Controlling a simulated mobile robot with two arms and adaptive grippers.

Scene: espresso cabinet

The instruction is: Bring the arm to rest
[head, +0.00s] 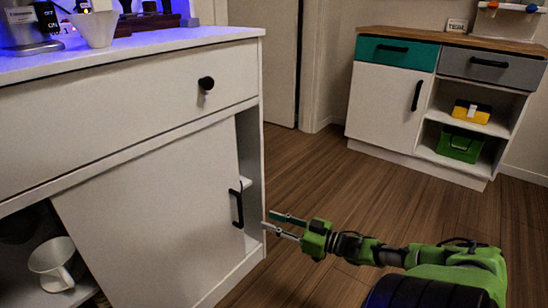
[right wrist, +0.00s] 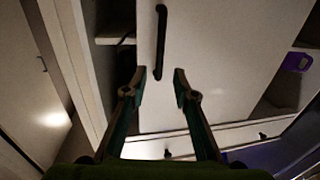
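My right gripper (head: 272,223) is green with dark fingers and reaches in from the lower right, beside the white cabinet. Its two fingers are apart and nothing is between them; the right wrist view shows the same open fingers (right wrist: 160,80). The black handle (head: 237,207) of the cabinet's sliding door (head: 160,215) lies just left of the fingertips in the head view. My left gripper is not in view.
A drawer with a black knob (head: 206,84) is above. A second cabinet (head: 392,105) stands at the back right. Wooden floor (head: 330,180) between them is clear.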

